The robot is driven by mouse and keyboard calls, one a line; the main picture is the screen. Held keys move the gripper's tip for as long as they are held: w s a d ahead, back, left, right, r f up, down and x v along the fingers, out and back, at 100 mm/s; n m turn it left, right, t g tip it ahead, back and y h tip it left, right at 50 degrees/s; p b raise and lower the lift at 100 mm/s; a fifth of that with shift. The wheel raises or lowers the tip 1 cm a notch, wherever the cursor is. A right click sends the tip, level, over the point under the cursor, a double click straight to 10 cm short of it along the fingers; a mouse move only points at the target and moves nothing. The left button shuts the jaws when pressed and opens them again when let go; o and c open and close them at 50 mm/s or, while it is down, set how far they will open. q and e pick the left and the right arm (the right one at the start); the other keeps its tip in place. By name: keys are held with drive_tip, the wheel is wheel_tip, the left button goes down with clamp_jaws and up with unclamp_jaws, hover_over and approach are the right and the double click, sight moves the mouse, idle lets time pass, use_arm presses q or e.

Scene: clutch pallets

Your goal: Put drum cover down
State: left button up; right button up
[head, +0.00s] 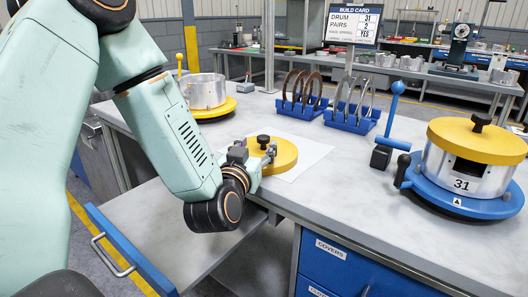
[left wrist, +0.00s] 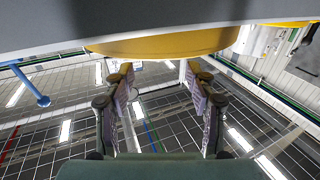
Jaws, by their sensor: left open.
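A round yellow drum cover (head: 284,157) with a black knob (head: 263,141) lies on a white sheet (head: 306,164) near the table's front edge. My left gripper (head: 256,153) is open at the cover's near left side, with its fingers close to the knob. Whether they touch the cover is unclear. In the left wrist view the open fingers (left wrist: 163,90) have nothing visible between them, and the yellow cover (left wrist: 165,43) shows beyond them along the top. Another yellow cover (head: 478,137) sits on the drum marked 31 (head: 463,178). My right gripper is not in view.
The drum stands on a blue turntable (head: 450,201) at right. A blue-balled lever (head: 392,121) stands beside it. Blue racks (head: 301,107) hold rings behind. An open metal drum (head: 204,91) is at back left. A drawer (head: 130,255) is pulled out below my arm.

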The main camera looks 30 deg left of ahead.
sight(262, 140)
use_arm(q)
drive_tip(key=shift+b+x, duration=0.55)
drive_tip(key=shift+x, duration=1.75)
drive_tip(key=shift+f, duration=0.2)
clamp_jaws()
